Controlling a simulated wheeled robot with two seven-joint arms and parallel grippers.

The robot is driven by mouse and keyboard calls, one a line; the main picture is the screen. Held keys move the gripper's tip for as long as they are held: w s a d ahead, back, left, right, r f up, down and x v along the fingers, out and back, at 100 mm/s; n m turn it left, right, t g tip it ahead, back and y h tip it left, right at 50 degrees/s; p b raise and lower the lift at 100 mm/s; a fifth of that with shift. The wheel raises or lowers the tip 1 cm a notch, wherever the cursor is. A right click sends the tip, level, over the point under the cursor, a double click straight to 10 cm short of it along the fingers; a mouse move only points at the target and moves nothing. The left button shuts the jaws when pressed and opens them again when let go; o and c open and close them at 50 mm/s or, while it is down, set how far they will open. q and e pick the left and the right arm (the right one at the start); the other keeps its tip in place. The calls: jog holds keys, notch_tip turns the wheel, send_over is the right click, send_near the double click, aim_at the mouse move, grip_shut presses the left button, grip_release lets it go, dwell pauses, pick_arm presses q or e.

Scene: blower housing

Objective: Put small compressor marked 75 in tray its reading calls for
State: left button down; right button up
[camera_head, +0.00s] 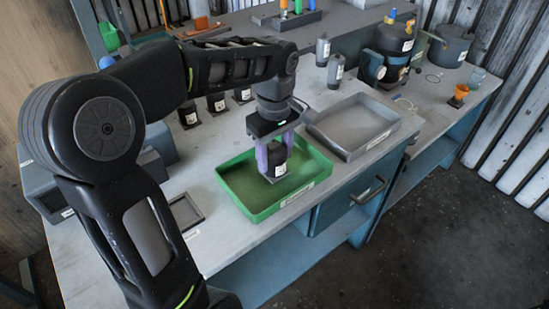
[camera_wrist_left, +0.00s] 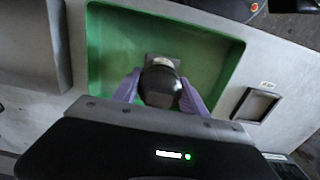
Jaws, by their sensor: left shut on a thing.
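My left gripper (camera_head: 274,155) is shut on a small black compressor (camera_head: 277,160) with a white label, too small to read here. The compressor is upright over the inside of the green tray (camera_head: 312,194), low near its floor; I cannot tell if it touches. In the left wrist view the compressor (camera_wrist_left: 161,87) sits between the two purple fingers (camera_wrist_left: 160,92), above the green tray (camera_wrist_left: 100,55). A grey tray (camera_head: 352,128) stands to the right of the green one and looks empty. My right gripper is not in view.
Several similar black compressors (camera_head: 216,104) stand behind, partly hidden by my arm. A small square dark frame (camera_head: 186,213) lies left of the green tray. Grey cylinders (camera_head: 335,71) and a large black and blue machine (camera_head: 393,40) stand farther back. A drawer handle (camera_head: 368,191) juts from the bench front.

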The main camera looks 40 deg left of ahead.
pick_arm(q)
jog(key=shift+f, duration=0.75)
jog(key=shift+f, duration=0.15)
jog(key=c, duration=0.6)
grip_release()
